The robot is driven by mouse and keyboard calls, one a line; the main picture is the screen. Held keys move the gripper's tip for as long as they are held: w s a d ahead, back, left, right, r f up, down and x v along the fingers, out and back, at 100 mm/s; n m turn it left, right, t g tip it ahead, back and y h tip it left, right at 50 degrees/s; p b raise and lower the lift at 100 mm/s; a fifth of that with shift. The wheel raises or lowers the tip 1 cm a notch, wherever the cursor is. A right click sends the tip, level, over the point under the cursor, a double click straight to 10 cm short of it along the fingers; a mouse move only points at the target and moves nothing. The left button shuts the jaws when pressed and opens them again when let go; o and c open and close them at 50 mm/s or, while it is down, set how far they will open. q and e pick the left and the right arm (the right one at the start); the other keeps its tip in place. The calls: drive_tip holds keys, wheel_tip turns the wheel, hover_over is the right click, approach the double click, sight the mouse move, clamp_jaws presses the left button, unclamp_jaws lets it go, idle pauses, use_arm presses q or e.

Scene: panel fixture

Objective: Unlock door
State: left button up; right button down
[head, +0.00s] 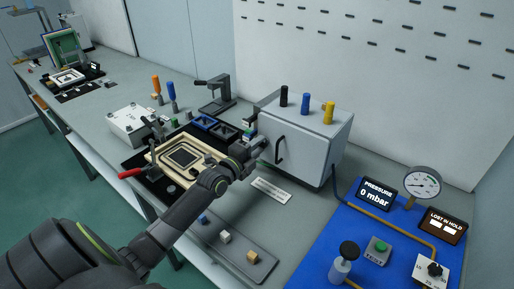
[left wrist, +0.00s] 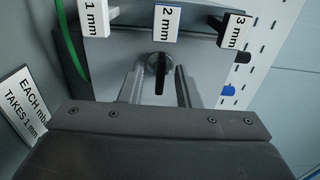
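The grey box cabinet (head: 303,135) stands on the bench, its door facing left with a dark bar handle (head: 280,150). My left gripper (head: 259,147) reaches to the door beside the handle and hides part of it. In the left wrist view, a round metal lock (left wrist: 158,72) with a dark upright slot sits between the fingertips of my left gripper (left wrist: 159,80). The fingers stand apart with a small gap on each side; contact cannot be told. My right gripper is out of view.
Tags marked 1 mm (left wrist: 95,18), 2 mm (left wrist: 166,22) and 3 mm (left wrist: 233,31) hang close above the fingers. Black, blue and yellow pegs (head: 306,103) stand on the cabinet. A blue mat (head: 318,240) with a gauge (head: 422,183) lies right; a wooden-framed fixture (head: 157,158) lies left.

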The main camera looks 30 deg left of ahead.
use_arm(q)
clamp_jaws()
drive_tip(key=n+b, duration=0.1)
drive_tip(key=n, duration=0.2)
drive_tip(key=shift+f+n, duration=0.1)
drive_tip(key=shift+n, duration=0.3)
drive_tip(key=n, duration=0.3)
drive_tip(key=shift+n, duration=0.3)
drive_tip(key=n, duration=0.5)
drive_tip(key=n+p, duration=0.1)
drive_tip(key=n, duration=0.4)
drive_tip(key=shift+n, duration=0.3)
